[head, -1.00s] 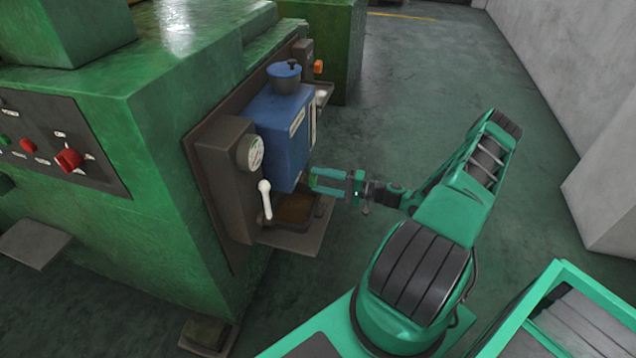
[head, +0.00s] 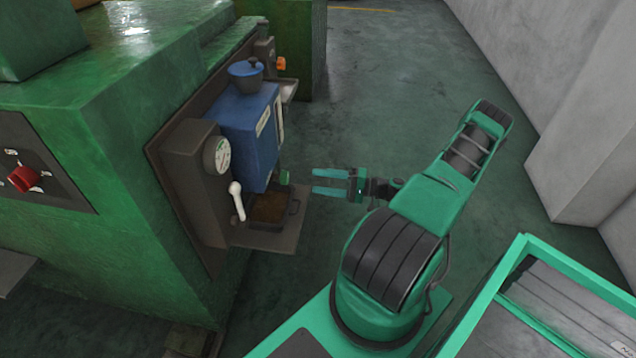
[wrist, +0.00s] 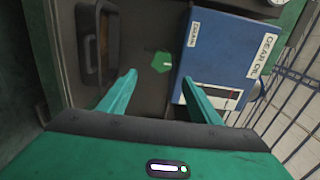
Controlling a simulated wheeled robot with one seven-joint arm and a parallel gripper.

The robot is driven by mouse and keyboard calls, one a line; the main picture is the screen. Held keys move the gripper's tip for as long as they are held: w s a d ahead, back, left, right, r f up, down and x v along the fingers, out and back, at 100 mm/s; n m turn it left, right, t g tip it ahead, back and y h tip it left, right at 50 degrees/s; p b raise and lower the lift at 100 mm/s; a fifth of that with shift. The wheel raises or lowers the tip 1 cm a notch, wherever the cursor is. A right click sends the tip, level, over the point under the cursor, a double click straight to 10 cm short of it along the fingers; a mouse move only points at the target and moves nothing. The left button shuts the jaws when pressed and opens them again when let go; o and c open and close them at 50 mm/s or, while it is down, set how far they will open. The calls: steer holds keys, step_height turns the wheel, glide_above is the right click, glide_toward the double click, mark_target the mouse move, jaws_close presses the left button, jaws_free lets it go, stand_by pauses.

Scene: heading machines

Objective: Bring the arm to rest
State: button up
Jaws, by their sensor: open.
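My gripper (head: 330,182) is open and empty, its two teal fingers apart and pointing left in the head view. It hangs over open floor, a short gap to the right of the blue gear oil box (head: 250,130) on the green machine (head: 120,130). In the wrist view, the open fingers (wrist: 162,97) spread below a green knob (wrist: 162,62). The blue box (wrist: 220,55) is to their right there. A dark tray with a handle (wrist: 97,45) is to their left.
A white lever (head: 237,200) and a round gauge (head: 217,156) stick out near the box. A brown-filled tray (head: 270,208) sits on a ledge below. A green-framed bin (head: 520,250) is at lower right. A grey wall (head: 570,120) stands at right; the floor (head: 390,90) between is clear.

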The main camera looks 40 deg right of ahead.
stand_by(0.3)
steer(key=s+a+r+n+g+h, duration=0.3)
steer(key=s+a+r+g, duration=0.1)
steer(key=r+g, duration=0.35)
steer(key=s+a+r+n+g+h, duration=0.3)
steer(key=s+a+r+g, duration=0.15)
steer(key=r+g, duration=0.35)
steer(key=s+a+r+m+h, duration=0.1)
steer(key=s+a+r+h, duration=0.1)
steer(key=s+r, duration=0.6)
steer(key=s+a+r+m+t+h, duration=0.1)
steer(key=s+a+r+h, duration=0.1)
steer(key=s+r, duration=0.6)
steer(key=shift+s+a+r+h, duration=0.35)
steer(key=shift+s+a+h, duration=0.1)
steer(key=shift+a, duration=0.45)
